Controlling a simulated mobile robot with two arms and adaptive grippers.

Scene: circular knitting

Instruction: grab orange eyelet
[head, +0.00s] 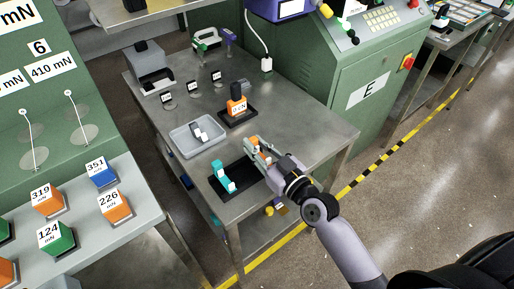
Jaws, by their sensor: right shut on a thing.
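The orange eyelet (263,157) is a small orange piece at the near right part of the metal table. My right gripper (257,149) reaches in from the lower right and is shut on it, so its fingers hide part of the piece. The gripper is over the right end of a black mat (218,189). I cannot tell whether the eyelet still touches the mat. My left gripper is out of view.
A teal piece (219,171) stands on the mat's left part. A grey tray (177,143) holds a dark and white item. An orange block marked 0 cN (237,105) stands on a black base behind. A green machine (345,85) borders the table's right side.

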